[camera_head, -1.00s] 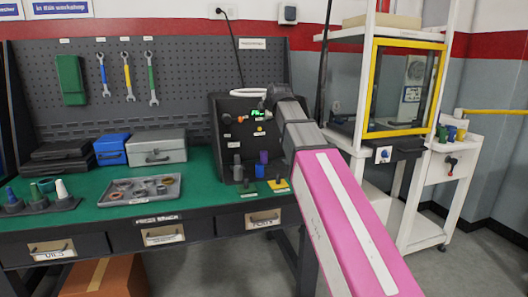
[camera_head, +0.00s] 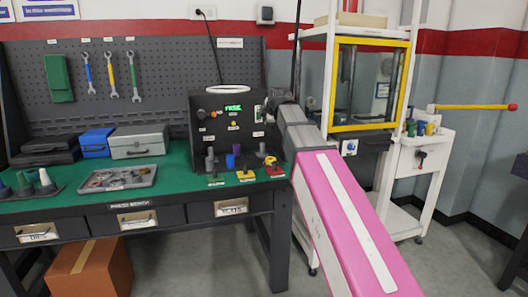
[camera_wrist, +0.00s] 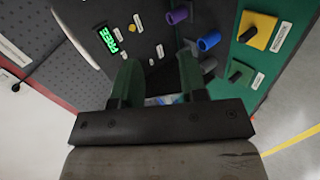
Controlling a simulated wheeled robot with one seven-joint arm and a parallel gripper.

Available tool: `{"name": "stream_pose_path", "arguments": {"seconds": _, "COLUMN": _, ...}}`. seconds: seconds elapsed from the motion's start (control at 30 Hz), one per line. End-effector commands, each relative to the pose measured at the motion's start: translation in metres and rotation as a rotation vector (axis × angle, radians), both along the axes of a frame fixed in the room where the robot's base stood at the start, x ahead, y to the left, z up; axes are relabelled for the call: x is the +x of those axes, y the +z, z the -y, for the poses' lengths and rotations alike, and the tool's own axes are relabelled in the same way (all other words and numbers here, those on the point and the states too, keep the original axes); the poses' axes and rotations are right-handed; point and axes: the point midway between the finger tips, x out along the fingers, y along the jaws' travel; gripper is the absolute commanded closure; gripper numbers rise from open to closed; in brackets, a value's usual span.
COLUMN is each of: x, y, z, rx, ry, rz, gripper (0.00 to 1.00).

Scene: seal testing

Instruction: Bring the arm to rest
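My arm, a pink link with a white stripe, reaches from the bottom right towards the black test box (camera_head: 210,108) on the bench, and its grey wrist is beside the box's right side. My gripper (camera_wrist: 160,66) shows in the wrist view with its two dark green fingers apart. Nothing is seen between them but the dark face of the box behind. The box has a green lit "FREE" display (camera_head: 233,107), also in the wrist view (camera_wrist: 109,39). In the head view the fingers are too small and hidden to make out.
The green bench top (camera_head: 180,178) holds a parts tray (camera_head: 147,179), grey case (camera_head: 139,142), blue case (camera_head: 96,143) and several pegs by the box. A yellow-framed press (camera_head: 334,85) stands right of the arm. A yellow lever (camera_head: 470,107) sticks out right. Floor at right is clear.

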Motion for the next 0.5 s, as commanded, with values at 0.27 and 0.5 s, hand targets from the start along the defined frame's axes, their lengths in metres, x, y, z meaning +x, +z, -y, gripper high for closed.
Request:
{"name": "stream_pose_path", "arguments": {"seconds": 0.27, "x": -0.005, "y": -0.045, "z": 0.014, "rx": 0.067, "ry": -0.082, "rz": -0.084, "gripper": 0.61}}
{"name": "stream_pose_path", "arguments": {"seconds": 0.5, "x": -0.017, "y": -0.109, "z": 0.033, "rx": 0.16, "ry": -0.21, "rz": -0.205, "gripper": 0.61}}
